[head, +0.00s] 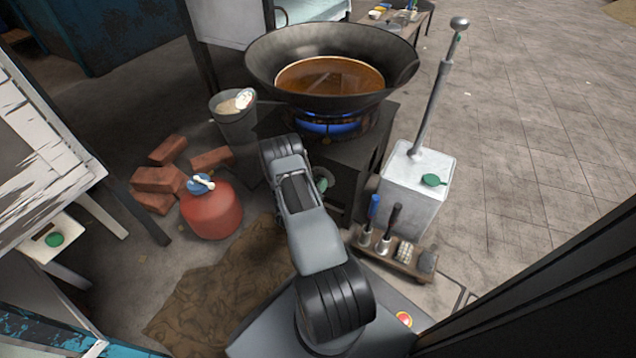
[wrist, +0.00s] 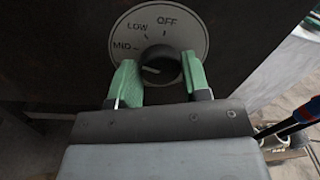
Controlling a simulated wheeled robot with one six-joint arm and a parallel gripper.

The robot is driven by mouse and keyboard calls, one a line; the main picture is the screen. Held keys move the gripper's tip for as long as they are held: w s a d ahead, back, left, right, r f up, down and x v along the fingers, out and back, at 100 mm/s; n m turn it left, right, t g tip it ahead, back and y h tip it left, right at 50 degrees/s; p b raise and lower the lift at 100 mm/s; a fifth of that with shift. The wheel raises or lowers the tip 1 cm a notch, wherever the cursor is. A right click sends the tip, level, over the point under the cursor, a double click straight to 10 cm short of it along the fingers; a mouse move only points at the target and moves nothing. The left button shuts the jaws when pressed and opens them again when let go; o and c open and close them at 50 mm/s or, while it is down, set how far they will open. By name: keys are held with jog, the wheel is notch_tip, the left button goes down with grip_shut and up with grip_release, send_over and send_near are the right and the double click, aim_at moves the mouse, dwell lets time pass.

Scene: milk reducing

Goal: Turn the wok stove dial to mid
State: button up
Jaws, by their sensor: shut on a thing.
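The wok stove dial (wrist: 161,66) is a dark round knob on a pale disc plate (wrist: 186,32) marked OFF, LOW and MID. My gripper (wrist: 158,62) has its green fingers closed on both sides of the knob in the wrist view. A white mark on the knob points left, towards the MID side; I cannot tell whether it lines up exactly with the MID tick. In the head view the stove (head: 352,150) stands under a large black wok (head: 268,74) of brown liquid, with a blue flame (head: 330,126) burning. My arm hides the dial there.
A white canister (head: 415,195) with a tall lever stands right of the stove. A low wooden rack (head: 400,262) of tools is in front of it. A red gas bottle (head: 212,212), bricks (head: 158,180) and a bucket (head: 236,125) are on the left. Open paving lies far right.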

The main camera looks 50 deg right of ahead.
jog(key=shift+s+n, duration=0.15)
jog(key=shift+n, duration=0.45)
jog(key=o, duration=0.9)
jog(key=shift+a, duration=0.1)
jog(key=a+p, duration=0.1)
jog(key=a, duration=0.3)
jog(key=s+a+p, duration=0.1)
jog(key=a+p, duration=0.1)
jog(key=a, duration=0.3)
jog(key=s+a+p, duration=0.1)
jog(key=a, duration=0.3)
jog(key=shift+s+a+f, duration=0.2)
jog(key=shift+s+f, duration=0.05)
